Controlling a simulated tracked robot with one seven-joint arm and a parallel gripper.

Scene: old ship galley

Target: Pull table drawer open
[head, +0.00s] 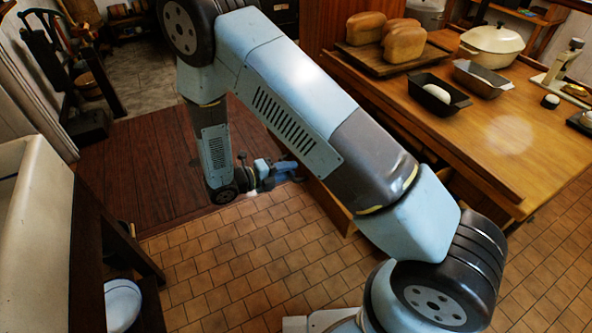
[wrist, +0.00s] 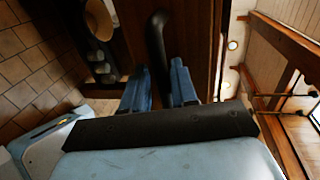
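The wooden table (head: 490,145) fills the right of the head view. My arm crosses in front of it and hides much of its near side, so I cannot make out the drawer's outline there. My gripper (head: 286,170) is low beside the table's left end. In the wrist view, a dark wooden panel (wrist: 192,32), likely the drawer front, carries a black curved handle (wrist: 158,40). My gripper's two blue fingers (wrist: 160,82) are apart, one on each side of the handle's lower end. A gap shows beside the handle; I cannot tell whether either finger touches it.
On the table stand bread loaves on a board (head: 378,66), a white lidded pot (head: 491,46), loaf tins (head: 437,95) and a scale (head: 562,70). A pale counter (head: 35,230) stands at left. Tiled floor (head: 250,260) between them is clear.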

